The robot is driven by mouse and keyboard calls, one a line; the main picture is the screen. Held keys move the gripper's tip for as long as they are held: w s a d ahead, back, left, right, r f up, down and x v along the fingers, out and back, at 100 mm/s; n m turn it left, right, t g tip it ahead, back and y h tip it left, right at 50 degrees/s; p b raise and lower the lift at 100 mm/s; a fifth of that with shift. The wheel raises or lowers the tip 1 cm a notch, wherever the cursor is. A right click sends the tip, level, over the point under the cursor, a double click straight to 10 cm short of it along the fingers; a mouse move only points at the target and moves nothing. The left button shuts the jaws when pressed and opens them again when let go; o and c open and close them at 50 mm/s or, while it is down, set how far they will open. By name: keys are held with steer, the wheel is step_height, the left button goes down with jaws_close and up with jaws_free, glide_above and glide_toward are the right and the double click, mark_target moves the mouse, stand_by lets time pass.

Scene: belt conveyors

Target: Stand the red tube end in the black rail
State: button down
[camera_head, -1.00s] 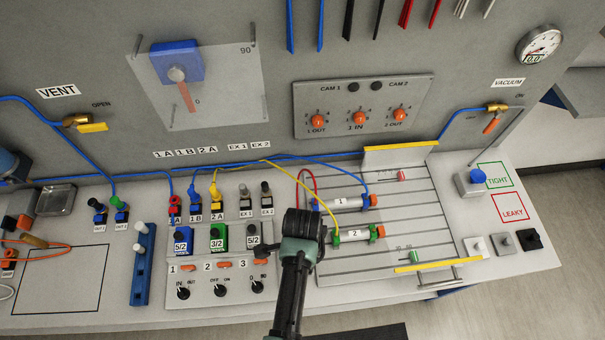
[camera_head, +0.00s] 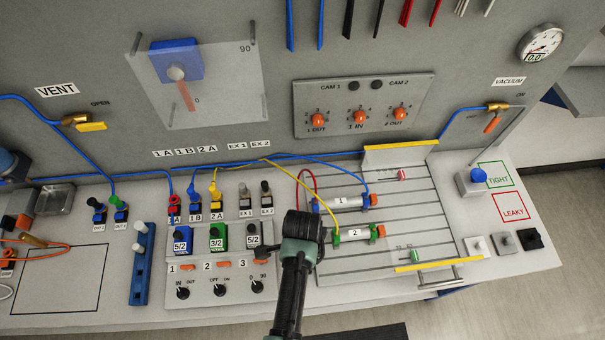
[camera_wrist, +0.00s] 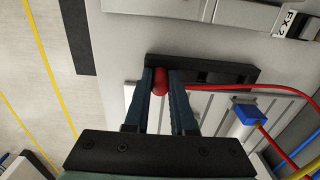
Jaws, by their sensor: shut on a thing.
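The red tube end (camera_wrist: 160,83) is between the two dark blue fingers of my gripper (camera_wrist: 160,77) in the wrist view, and the fingers are shut on it. The black rail (camera_wrist: 215,72) is a dark bar just beyond the fingertips, running to the right. The tube end overlaps the rail's left part in this view; I cannot tell whether it is seated in it. The red tube (camera_wrist: 245,89) runs right from beside the fingers. In the head view, the red tube (camera_head: 299,184) loops up near cylinder 1, and my arm hides the fingertips and rail.
Cylinder 1 (camera_head: 342,203) and cylinder 2 (camera_head: 352,235) lie on the grooved plate (camera_head: 408,205) right of my gripper. Yellow and blue tubes cross above. The valve block (camera_head: 217,270) with knobs is close on the left. A blue fitting (camera_wrist: 248,114) is right of my fingers.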

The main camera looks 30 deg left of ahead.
steer(key=c, duration=0.7)
jaws_free()
steer(key=shift+o, duration=0.3)
steer(key=o, duration=0.4)
steer(key=shift+c, duration=0.2)
step_height(320, 180, up, 7)
steer(key=p, duration=0.7)
